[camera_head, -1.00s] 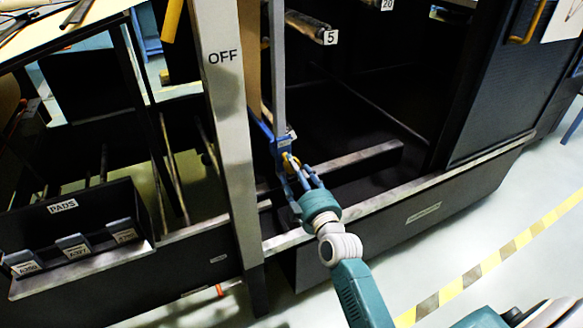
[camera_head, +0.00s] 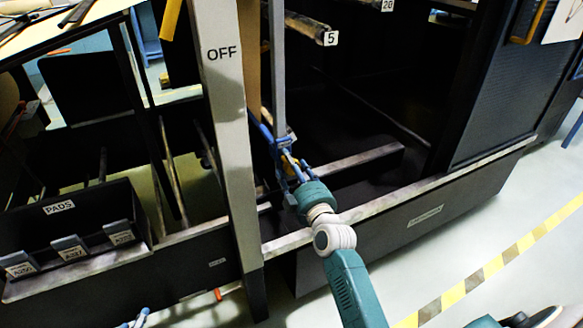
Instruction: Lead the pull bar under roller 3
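A blue bar (camera_head: 264,131) with a blue fitting and a small yellow part shows just right of the post marked OFF; it appears to be the pull bar. A brown paper strip (camera_head: 250,60) hangs above it, partly behind the post. My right gripper (camera_head: 288,160) has its blue fingers at the fitting and yellow part, overlapping them in view. Whether the fingers are closed on it is too small to tell. Blue and white tips at the bottom left edge look like my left gripper (camera_head: 138,319), mostly out of frame. No roller marked 3 is readable.
Rollers tagged 5 (camera_head: 308,28) and 20 (camera_head: 386,5) are higher up in the frame. The OFF post (camera_head: 228,130) stands close left of my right gripper. A low rail (camera_head: 365,160) runs behind it. A PADS box (camera_head: 75,235) is at left. Floor at right is clear.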

